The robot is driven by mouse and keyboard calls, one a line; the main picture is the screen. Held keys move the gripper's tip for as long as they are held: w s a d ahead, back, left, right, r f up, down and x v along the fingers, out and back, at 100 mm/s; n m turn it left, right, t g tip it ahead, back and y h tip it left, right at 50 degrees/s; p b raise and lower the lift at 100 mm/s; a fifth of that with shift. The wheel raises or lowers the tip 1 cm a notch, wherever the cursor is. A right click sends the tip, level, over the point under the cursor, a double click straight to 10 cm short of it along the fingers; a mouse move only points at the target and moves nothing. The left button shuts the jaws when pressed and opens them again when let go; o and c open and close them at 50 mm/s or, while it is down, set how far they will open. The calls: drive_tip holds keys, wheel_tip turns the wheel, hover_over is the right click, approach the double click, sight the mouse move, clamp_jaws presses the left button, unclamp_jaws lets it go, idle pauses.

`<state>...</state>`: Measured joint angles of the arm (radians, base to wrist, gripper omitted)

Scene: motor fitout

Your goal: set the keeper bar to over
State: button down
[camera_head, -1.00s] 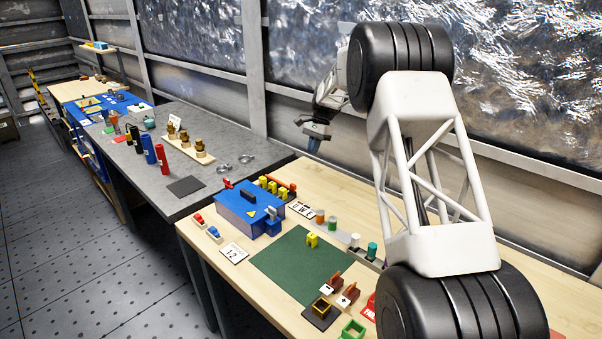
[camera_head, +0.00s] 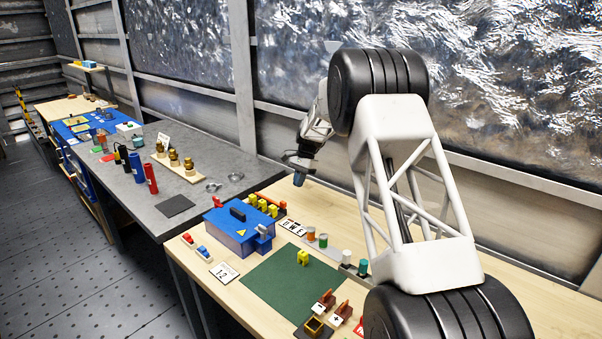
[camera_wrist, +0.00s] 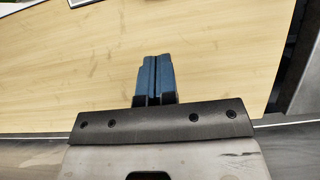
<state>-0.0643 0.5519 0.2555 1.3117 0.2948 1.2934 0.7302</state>
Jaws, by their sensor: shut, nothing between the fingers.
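A narrow orange-red bar (camera_head: 283,205) lies behind a row of yellow blocks (camera_head: 262,205) on the wooden bench, at the back of a blue box. It may be the keeper bar, but it is partly hidden and I cannot tell its setting. The blue box (camera_head: 230,236) has a dark handle on top and a grey lever-like part at its right end. My gripper (camera_head: 299,180) is shut and empty, pointing down above the back of the bench, beyond the bar and apart from it. In the wrist view its blue fingers (camera_wrist: 155,70) are together over bare wood.
A green mat (camera_head: 295,285) lies in front of the box with a yellow block (camera_head: 303,257) on it. Colored cylinders (camera_head: 323,240) stand in a grey strip to the right. A grey bench (camera_head: 200,195) with bottles stands at left. The wall is close behind.

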sight(283, 202)
drive_tip(key=x, duration=0.4)
drive_tip(key=shift+f, duration=0.1)
drive_tip(key=shift+s+a, duration=0.75)
drive_tip(key=shift+s, duration=0.05)
drive_tip(key=shift+s+a, duration=0.6)
drive_tip(key=shift+s+a, duration=0.85)
